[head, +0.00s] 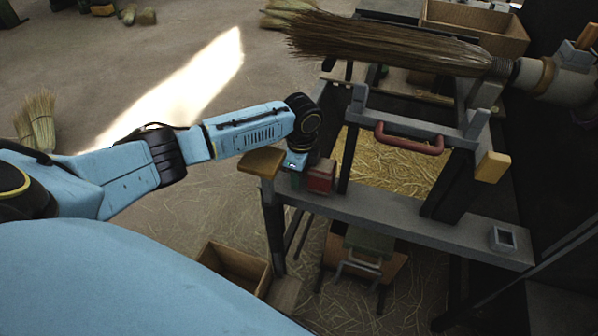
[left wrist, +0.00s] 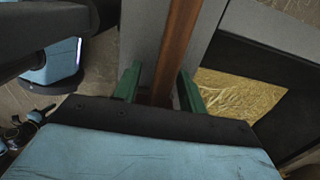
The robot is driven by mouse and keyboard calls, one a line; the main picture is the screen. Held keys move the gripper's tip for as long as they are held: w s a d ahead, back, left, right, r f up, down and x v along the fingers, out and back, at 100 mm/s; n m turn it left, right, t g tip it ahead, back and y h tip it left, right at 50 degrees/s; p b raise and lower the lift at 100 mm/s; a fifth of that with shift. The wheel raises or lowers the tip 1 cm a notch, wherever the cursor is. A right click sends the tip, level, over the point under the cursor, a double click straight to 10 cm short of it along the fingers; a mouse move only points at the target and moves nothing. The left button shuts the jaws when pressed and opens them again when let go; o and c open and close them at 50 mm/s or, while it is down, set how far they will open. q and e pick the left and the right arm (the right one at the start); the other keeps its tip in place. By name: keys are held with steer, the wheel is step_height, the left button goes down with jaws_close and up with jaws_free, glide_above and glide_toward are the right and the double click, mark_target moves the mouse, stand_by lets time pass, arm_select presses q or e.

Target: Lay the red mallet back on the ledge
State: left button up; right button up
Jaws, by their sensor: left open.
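The red mallet's red block-shaped head (head: 320,177) shows in the head view on the grey ledge (head: 385,218), near its left end. My left gripper (head: 297,180) is at the ledge just left of the red block, mostly hidden by its own wrist. In the left wrist view, its green fingers (left wrist: 160,75) are apart, one on each side of a long reddish-brown bar (left wrist: 181,40), which looks like part of the mallet. The bar lies over the grey ledge surface (left wrist: 145,30). Whether a finger touches it I cannot tell. My right gripper is not in view.
A tan wooden block (head: 262,161) is at the ledge's left end. A red handle (head: 408,139) crosses the frame above the straw. A broom (head: 385,45) lies across the top. A small grey square socket (head: 503,239) is at the ledge's right. An open wooden box (head: 234,268) stands below.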

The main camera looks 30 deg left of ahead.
arm_select(q)
steer(key=shift+r, duration=0.2)
steer(key=r+p, duration=0.3)
steer(key=r, duration=0.7)
steer(key=shift+d+r, duration=0.2)
step_height(320, 180, up, 3)
steer(key=shift+f+p, duration=0.2)
steer(key=shift+p, duration=0.3)
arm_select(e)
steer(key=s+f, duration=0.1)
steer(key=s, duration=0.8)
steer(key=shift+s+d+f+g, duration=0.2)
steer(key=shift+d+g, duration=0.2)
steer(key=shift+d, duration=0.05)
arm_select(q)
steer(key=shift+r, duration=0.1)
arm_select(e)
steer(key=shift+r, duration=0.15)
